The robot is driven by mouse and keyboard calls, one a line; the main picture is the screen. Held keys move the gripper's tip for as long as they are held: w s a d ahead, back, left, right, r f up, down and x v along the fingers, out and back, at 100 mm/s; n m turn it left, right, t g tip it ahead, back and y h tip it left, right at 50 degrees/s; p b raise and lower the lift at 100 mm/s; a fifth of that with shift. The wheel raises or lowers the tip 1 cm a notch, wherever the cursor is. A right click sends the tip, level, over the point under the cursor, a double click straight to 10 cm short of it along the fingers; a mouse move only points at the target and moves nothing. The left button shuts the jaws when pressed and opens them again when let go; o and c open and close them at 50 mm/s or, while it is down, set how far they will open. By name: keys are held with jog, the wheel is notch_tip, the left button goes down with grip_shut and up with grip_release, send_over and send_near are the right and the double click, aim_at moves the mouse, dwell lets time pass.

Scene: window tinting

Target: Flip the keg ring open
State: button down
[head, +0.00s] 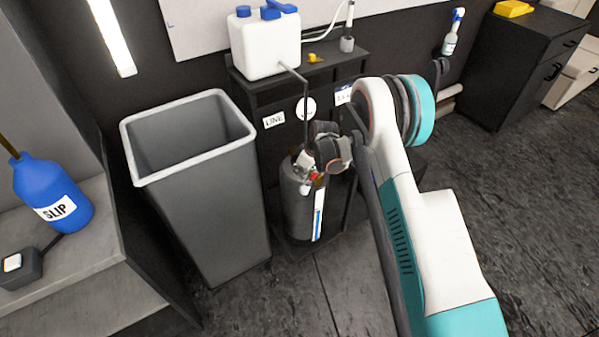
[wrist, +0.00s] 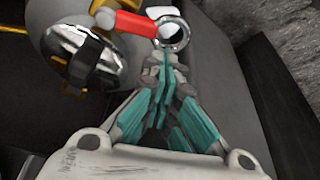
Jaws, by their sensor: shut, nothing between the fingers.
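The keg (head: 296,212), a dark grey cylinder with a white and blue strip, stands under the shelf in the head view. In the wrist view a shiny metal ring (wrist: 187,34) sits at the end of a red lever (wrist: 136,24) on top of the keg. My gripper (wrist: 168,66) is shut and empty, its fingertips just below the ring in that view. I cannot tell whether they touch it. In the head view my gripper (head: 317,163) is at the keg's top, and my wrist partly hides the fittings. The ring is too small to make out there.
A tall grey bin (head: 215,205) stands close to the keg's left. A dark shelf (head: 340,68) carries a white jug (head: 265,45) behind it, with a thin tube coming down. A rounded chrome fitting (wrist: 88,55) is left of my fingers. Open floor lies at right.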

jog(key=n, duration=0.2)
jog(key=s+d+n+g+b, duration=0.1)
jog(key=s+d+n, duration=0.1)
jog(key=n, duration=0.1)
jog(key=shift+s+d+n+g+y, duration=0.1)
jog(key=shift+s+n+g+y, duration=0.2)
jog(key=shift+g, duration=0.1)
jog(key=d+n, duration=0.1)
jog(key=s+n+g+b, duration=0.1)
jog(key=n, duration=0.1)
jog(key=shift+d+n, duration=0.3)
jog(key=shift+d, duration=0.4)
jog(key=shift+s+d, duration=0.1)
jog(key=shift+d, duration=0.05)
notch_tip(320, 180, up, 10)
jog(key=f+p, duration=0.1)
jog(key=p, duration=0.2)
send_over(310, 186)
jog(key=shift+d+r, duration=0.25)
jog(key=shift+d, duration=0.1)
